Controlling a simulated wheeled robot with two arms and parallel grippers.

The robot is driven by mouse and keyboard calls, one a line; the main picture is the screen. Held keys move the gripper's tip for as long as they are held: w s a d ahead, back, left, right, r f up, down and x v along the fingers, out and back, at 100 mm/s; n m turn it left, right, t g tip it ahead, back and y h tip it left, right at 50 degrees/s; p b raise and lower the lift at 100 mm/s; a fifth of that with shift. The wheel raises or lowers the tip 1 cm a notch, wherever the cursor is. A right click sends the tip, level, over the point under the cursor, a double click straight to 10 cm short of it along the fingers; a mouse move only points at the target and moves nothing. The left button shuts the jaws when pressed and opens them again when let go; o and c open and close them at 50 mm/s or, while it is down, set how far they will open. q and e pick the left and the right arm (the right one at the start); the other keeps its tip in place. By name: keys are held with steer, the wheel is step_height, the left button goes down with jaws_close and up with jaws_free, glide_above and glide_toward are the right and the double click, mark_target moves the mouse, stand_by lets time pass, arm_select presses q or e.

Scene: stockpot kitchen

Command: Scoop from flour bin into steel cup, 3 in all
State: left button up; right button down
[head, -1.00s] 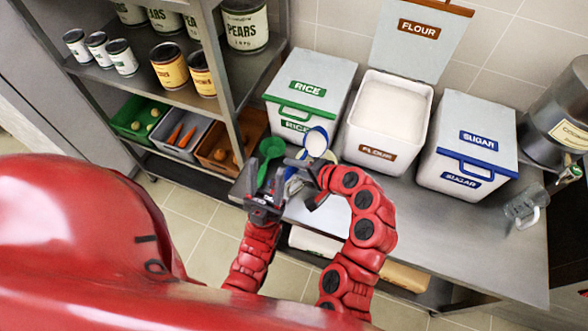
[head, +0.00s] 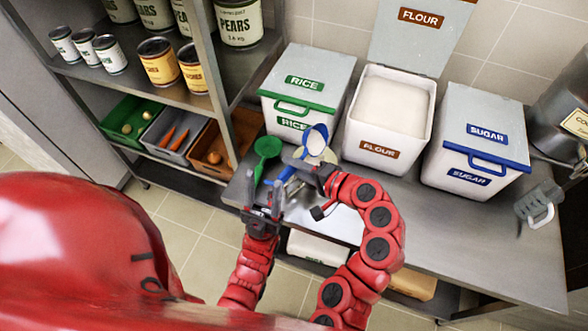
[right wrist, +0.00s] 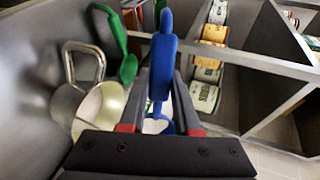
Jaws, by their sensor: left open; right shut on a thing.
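The flour bin (head: 391,108) stands open on the counter, full of white flour, lid raised behind it. My right gripper (head: 318,174) is shut on a blue scoop (head: 316,137), held left of the flour bin; its bowl shows white inside. In the right wrist view the blue scoop (right wrist: 164,60) stands between the fingers. A steel cup (right wrist: 66,106) with a loop handle and pale interior is at left there; in the head view my grippers largely hide that area. My left gripper (head: 263,192) is open below a green scoop (head: 267,147).
The closed rice bin (head: 302,85) is left of the flour bin and the closed sugar bin (head: 476,140) right. A handled jug (head: 540,205) stands near the counter's right end. Shelves (head: 115,82) with cans and produce crates flank the left. The counter's right front is clear.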

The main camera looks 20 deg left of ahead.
steer(key=y+b, duration=0.1)
steer(key=b, duration=0.2)
steer(key=d+t+y+b, duration=0.1)
steer(key=b, duration=0.3)
steer(key=y+b, duration=0.2)
steer(key=b, duration=0.2)
steer(key=shift+s+d+f, duration=0.25)
steer(key=shift+s+f, duration=0.05)
steer(key=w+a+f+g+h+p, duration=0.15)
steer(key=a+g+h+p, duration=0.4)
steer(key=h+p, duration=1.5)
steer(key=shift+w+d+r+y+p, duration=0.1)
steer(key=shift+d+r+y+p, duration=0.05)
steer(key=shift+r+y+p, duration=1.05)
steer(key=shift+w+d+r+y+p, duration=0.1)
steer(key=shift+r+y+p, duration=0.55)
steer(key=shift+r+p, duration=0.85)
stand_by(0.7)
